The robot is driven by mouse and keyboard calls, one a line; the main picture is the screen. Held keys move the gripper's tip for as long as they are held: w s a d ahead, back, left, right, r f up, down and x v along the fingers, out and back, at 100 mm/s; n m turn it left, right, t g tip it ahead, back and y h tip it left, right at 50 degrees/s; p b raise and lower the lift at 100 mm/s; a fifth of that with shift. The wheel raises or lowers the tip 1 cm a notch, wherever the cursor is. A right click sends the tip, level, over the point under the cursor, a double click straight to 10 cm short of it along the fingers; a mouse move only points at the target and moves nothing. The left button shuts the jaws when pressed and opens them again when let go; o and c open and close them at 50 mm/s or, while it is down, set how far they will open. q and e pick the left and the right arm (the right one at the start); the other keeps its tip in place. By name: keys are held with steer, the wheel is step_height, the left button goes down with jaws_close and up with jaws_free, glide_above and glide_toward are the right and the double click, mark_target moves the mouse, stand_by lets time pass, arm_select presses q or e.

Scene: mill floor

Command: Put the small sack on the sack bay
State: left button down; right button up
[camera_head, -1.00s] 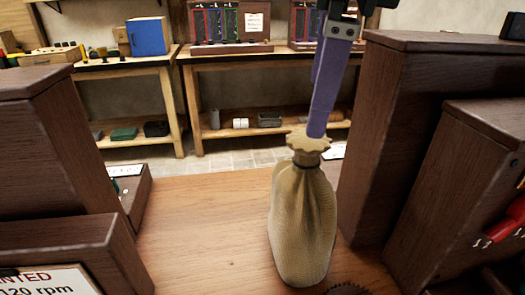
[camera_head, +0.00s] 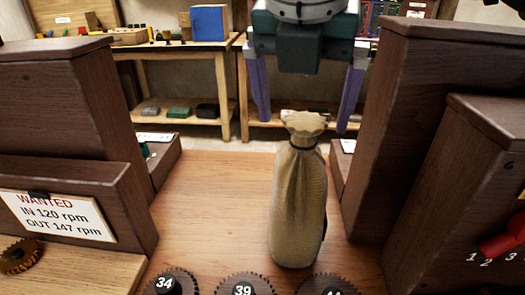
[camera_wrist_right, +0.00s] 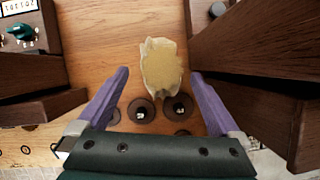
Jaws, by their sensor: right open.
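The small sack (camera_head: 298,210) is tan cloth with a tied neck and a frilled top. It stands upright on the wooden table top (camera_head: 215,195) between dark wooden boxes. My right gripper (camera_head: 303,123) is open, its two purple fingers spread to the left and right of the sack's top, with clear gaps on both sides. In the right wrist view, the sack (camera_wrist_right: 160,68) shows from above, between and beyond the open fingers (camera_wrist_right: 160,73). Nothing is held. My left gripper is not in view. I cannot make out which place is the sack bay.
Tall dark boxes stand left (camera_head: 65,100) and right (camera_head: 415,130) of the sack. Numbered gears (camera_head: 240,285) lie in front of it. A sign (camera_head: 58,215) reads "WANTED". Bare table lies left of the sack. Benches (camera_head: 180,50) stand behind.

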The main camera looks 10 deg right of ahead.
mark_target(302, 124)
steer(key=x, duration=0.5)
steer(key=shift+s+f+p, duration=0.15)
steer(key=shift+s+p, duration=0.05)
steer(key=shift+p, duration=0.15)
jaws_close()
stand_by(0.4)
steer(key=shift+a+r, duration=0.1)
steer(key=shift+r, duration=0.1)
